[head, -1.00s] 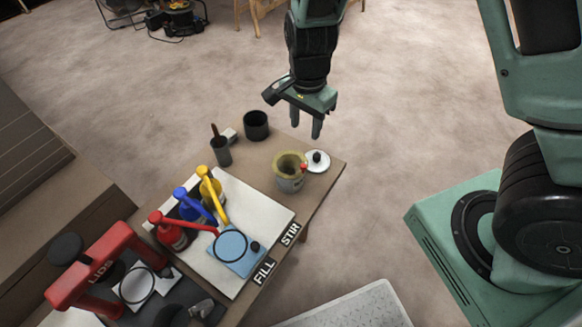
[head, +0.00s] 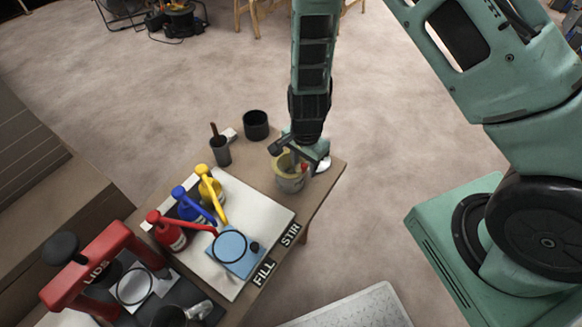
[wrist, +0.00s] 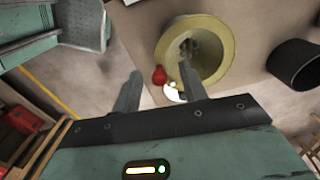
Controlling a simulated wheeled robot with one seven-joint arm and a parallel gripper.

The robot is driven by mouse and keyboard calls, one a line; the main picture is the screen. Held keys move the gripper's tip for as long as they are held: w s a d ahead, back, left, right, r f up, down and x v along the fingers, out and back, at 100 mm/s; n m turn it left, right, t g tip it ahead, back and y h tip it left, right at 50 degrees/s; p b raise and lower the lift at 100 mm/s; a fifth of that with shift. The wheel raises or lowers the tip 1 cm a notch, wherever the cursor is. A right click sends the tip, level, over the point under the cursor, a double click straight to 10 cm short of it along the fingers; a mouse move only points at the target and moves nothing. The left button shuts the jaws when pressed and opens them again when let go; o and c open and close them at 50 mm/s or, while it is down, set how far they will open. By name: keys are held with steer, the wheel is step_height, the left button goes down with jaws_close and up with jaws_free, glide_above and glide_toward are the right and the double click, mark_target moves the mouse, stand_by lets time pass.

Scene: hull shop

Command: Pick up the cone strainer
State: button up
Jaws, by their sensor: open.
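The cone strainer, a pale yellow ring-shaped cone (head: 284,166) with a dark greyish inside, sits in or on a grey pot near the table's right corner. It fills the top of the wrist view (wrist: 229,45). A red knob (wrist: 160,76) shows at its side, seemingly its grip. My gripper (head: 303,162) is low over the strainer's right side in the head view. Its fingers (wrist: 160,75) are open, and in the wrist view the red knob appears between them. I cannot tell their height against the knob. The fingertips are partly hidden in the head view.
A white lid (head: 323,165) lies close to the right, partly hidden by my gripper. A black cup (head: 256,125) and a grey cup with a stick (head: 220,151) stand left.

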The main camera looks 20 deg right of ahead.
steer(key=shift+f, duration=0.45)
steer(key=shift+c, duration=0.3)
jaws_close()
step_height(320, 180, up, 10)
steer(key=shift+f+p, duration=0.1)
steer(key=shift+p, duration=0.35)
step_height(320, 180, up, 6)
steer(key=p, duration=0.6)
steer(key=shift+r, duration=0.2)
